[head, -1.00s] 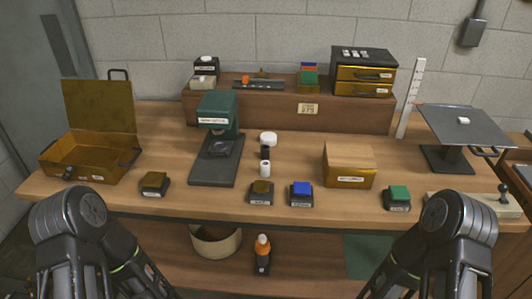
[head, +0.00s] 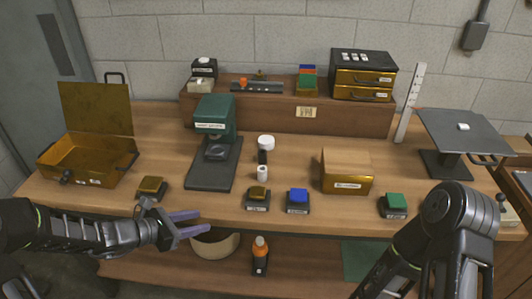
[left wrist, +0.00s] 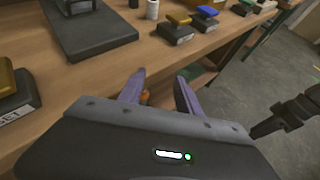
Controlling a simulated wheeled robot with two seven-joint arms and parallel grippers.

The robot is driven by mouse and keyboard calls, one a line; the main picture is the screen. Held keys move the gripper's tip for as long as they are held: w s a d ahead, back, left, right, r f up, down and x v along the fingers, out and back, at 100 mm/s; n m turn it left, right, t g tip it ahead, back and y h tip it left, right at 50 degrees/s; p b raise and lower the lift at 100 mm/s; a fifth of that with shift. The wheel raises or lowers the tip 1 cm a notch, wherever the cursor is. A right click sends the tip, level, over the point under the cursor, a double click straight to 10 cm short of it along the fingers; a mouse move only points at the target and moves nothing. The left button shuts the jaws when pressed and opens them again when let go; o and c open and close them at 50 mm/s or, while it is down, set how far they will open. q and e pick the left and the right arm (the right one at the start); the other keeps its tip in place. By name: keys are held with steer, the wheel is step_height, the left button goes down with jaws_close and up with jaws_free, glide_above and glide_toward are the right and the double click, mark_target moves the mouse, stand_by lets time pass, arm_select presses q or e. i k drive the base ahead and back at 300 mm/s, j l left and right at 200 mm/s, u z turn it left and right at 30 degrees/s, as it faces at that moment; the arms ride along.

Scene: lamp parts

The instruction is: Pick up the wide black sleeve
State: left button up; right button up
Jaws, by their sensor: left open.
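A small dark cylinder, likely the black sleeve (head: 263,157), stands mid-table in the head view, between a white round cap (head: 266,142) behind and a white cylinder (head: 262,173) in front. Its width is hard to judge at this size. My left gripper (head: 203,221) is open and empty, with purple fingers pointing right, at the table's front edge and well short of the sleeve. The left wrist view shows its spread fingers (left wrist: 160,82) with nothing between them; the white cylinder (left wrist: 152,9) is at the top. My right arm is in view, but its gripper is not.
A green-and-black press (head: 214,150) stands left of the sleeve. Labelled blocks, yellow (head: 257,196) and blue (head: 298,198), sit near the front edge. A cardboard-topped yellow box (head: 346,172) is to the right. An open yellow case (head: 88,155) is at far left.

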mark_target(262, 154)
steer(key=i+l, duration=0.6)
steer(key=i, duration=0.15)
